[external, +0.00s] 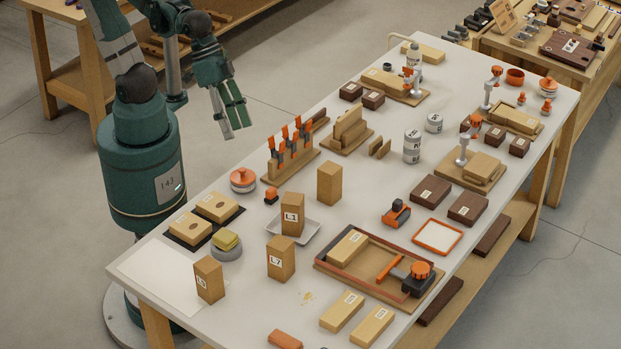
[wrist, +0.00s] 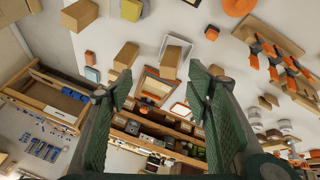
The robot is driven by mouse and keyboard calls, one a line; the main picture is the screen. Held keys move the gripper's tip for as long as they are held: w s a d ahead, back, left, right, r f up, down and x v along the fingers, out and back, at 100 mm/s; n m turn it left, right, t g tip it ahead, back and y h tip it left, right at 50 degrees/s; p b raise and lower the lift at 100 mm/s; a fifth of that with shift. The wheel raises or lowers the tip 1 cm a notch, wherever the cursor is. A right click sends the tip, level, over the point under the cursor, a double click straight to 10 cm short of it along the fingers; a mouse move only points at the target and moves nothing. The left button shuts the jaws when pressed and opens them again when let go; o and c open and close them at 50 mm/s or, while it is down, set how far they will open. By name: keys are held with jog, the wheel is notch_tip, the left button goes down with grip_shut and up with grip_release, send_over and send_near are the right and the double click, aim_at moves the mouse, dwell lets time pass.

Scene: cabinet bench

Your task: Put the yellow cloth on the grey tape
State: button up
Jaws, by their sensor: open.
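The yellow cloth (external: 227,239) is a small folded pad on top of the round grey tape (external: 226,253), near the front left of the white table. The cloth appears to rest on the tape, a little tilted. In the wrist view the cloth (wrist: 131,10) shows at the top edge, with a grey rim of the tape beside it; both are partly cut off. My gripper (external: 234,123) hangs left of the table's long edge, well apart from the cloth and the tape. Its green fingers (wrist: 160,82) are spread and empty in the wrist view.
Upright wooden blocks, L1 (external: 292,215) and L7 (external: 281,258), stand right of the tape, with another block (external: 209,280) in front.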

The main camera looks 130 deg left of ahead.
jog(key=s+r+m, duration=0.1)
jog(key=s+a+m+t, duration=0.1)
jog(key=m, duration=0.1)
jog(key=s+a+r+m+y, duration=0.1)
jog(key=shift+a+r+t, duration=0.25)
jog(key=shift+r+t, duration=0.05)
